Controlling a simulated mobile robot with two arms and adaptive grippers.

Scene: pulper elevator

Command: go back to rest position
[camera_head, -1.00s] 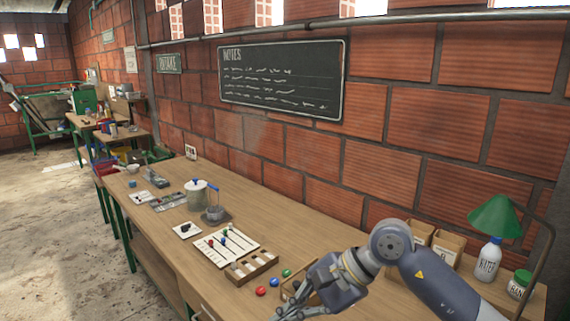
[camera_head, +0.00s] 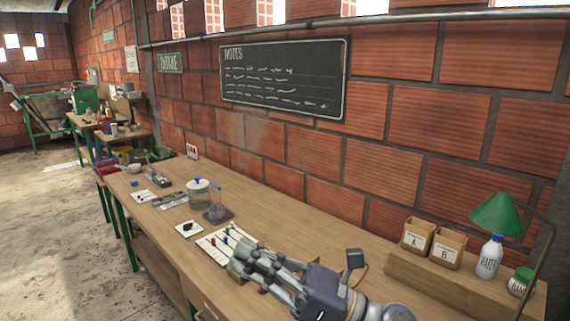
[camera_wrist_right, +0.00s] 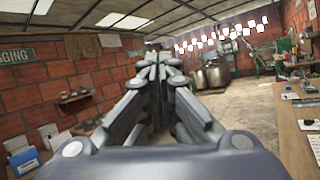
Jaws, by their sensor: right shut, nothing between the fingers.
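My right gripper (camera_head: 253,261) is in the lower middle of the head view, over the near part of the wooden workbench (camera_head: 285,235). Its fingers point left and cover part of the white board with coloured pegs (camera_head: 215,245). The fingers are together and hold nothing. In the right wrist view the gripper (camera_wrist_right: 160,62) fills the middle, its fingers close together and pointing out into the room. My left gripper is not in view.
A pot (camera_head: 200,191), a small mortar-like vessel (camera_head: 217,212) and a white card (camera_head: 189,230) stand farther along the bench. Boxes A (camera_head: 417,237) and B (camera_head: 447,248), a white bottle (camera_head: 489,257) and a green lamp (camera_head: 497,214) are at right. A blackboard (camera_head: 283,78) hangs on the brick wall.

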